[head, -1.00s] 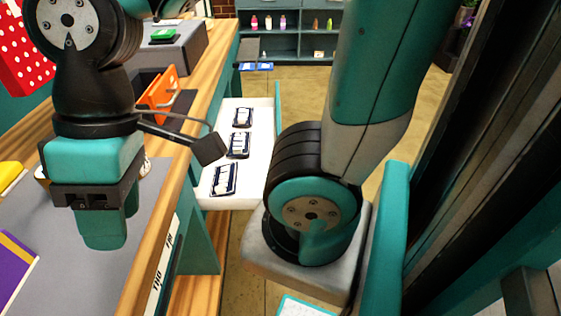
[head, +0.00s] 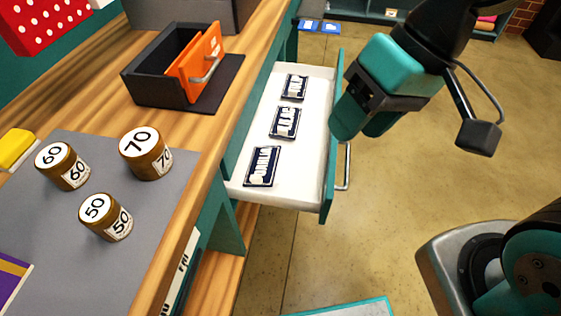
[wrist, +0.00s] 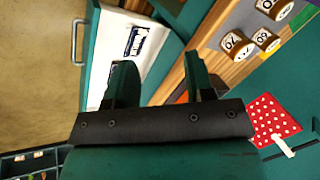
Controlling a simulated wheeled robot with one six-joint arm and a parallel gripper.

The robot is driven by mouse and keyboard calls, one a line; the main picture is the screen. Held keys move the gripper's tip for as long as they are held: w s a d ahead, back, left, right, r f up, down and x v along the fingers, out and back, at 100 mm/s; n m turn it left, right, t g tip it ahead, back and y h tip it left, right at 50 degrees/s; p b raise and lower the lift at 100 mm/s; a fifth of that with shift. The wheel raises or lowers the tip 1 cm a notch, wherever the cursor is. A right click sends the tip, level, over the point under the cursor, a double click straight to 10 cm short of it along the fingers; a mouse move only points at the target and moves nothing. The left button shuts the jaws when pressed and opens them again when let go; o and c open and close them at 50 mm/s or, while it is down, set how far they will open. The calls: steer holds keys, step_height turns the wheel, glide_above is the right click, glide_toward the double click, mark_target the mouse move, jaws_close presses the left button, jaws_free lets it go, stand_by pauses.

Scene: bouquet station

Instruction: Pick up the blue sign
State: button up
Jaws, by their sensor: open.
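An open white drawer (head: 309,153) under the wooden counter holds three dark blue signs with white lettering, lying flat in a row. They are the near sign (head: 262,166), the middle sign (head: 285,122) and the far sign (head: 295,87); their words are too small to read surely. My gripper (head: 360,125) is open and empty, above the drawer's outer front edge in the head view. In the wrist view its two fingers (wrist: 161,78) are apart with nothing between them.
Brown weights marked 50 (head: 105,217), 60 (head: 62,166) and 70 (head: 145,153) stand on a grey mat on the counter. A black box with an orange front (head: 198,62) stands behind them. The drawer's handle (head: 347,166) sticks out on the right. Open floor lies beyond.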

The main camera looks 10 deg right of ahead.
steer(key=w+a+f+m+y+b, duration=0.2)
steer(key=w+f+m+b, duration=0.2)
steer(key=w+f+m, duration=0.7)
steer(key=m+t+y+b, duration=0.2)
steer(key=m+t+b, duration=0.15)
steer(key=m, duration=1.05)
glide_toward(259, 176)
steer(key=a, duration=0.1)
steer(key=f, duration=0.1)
steer(key=a+b, duration=0.1)
steer(key=shift+w+a+f+m+g, duration=0.25)
steer(key=shift+w+a+m+g, duration=0.05)
steer(key=shift+a+g, duration=0.05)
steer(key=shift+w+d+x, duration=0.15)
steer(key=shift+x, duration=1.35)
steer(key=shift+w+d+x, duration=0.1)
steer(key=shift+x, duration=1.4)
steer(key=shift+f, duration=0.2)
steer(key=shift+c, duration=0.5)
jaws_close()
